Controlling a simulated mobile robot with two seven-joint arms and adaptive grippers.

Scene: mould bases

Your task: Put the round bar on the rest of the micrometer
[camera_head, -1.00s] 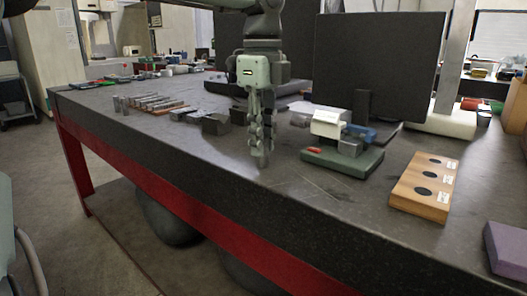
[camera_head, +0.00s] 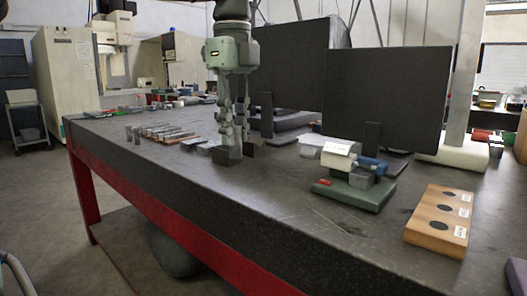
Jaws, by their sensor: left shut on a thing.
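My left gripper (camera_head: 231,140) points down over a small grey block (camera_head: 226,158) near the middle of the bench. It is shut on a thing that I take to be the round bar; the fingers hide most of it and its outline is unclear. Whether it touches the block below, I cannot tell. The micrometer (camera_head: 368,166) has a blue part and a white piece and stands on a green base (camera_head: 352,196), to the right of the gripper. The rest's exact form is too small to make out. My right gripper is not in view.
A dark block (camera_head: 254,149) stands just right of the gripper. A row of metal pieces (camera_head: 165,133) lies to the left. A wooden holder with dark round spots (camera_head: 440,222) lies at the right. Dark panels (camera_head: 387,97) stand behind. The bench's front strip is clear.

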